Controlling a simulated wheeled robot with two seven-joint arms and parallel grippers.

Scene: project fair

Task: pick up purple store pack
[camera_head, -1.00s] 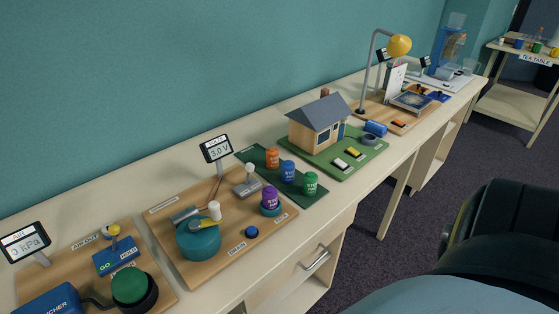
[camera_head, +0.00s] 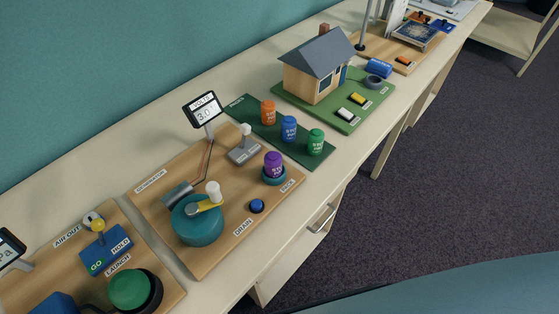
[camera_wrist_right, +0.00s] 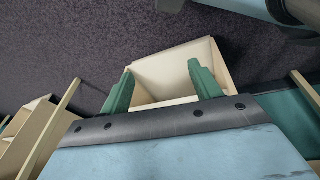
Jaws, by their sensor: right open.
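The purple store pack (camera_head: 273,164) stands upright in a teal round dock (camera_head: 274,178) on the right part of the wooden generator board (camera_head: 220,240). Orange (camera_head: 268,112), blue (camera_head: 289,128) and green (camera_head: 315,142) packs stand on a dark green mat (camera_head: 240,107) behind it. My right gripper (camera_wrist_right: 158,88) shows in the right wrist view with its two green fingers apart and nothing between them. Past the fingers are a pale open box-like part of furniture and dark carpet; no pack shows there. My left gripper is in neither current view.
A blue button (camera_head: 257,206) sits in front of the dock and a grey lever (camera_head: 245,145) behind it. The teal crank drum (camera_head: 197,222) and a 3.0 V display (camera_head: 203,110) are to the left. A model house (camera_head: 318,70) stands further back. Carpet right of the bench is clear.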

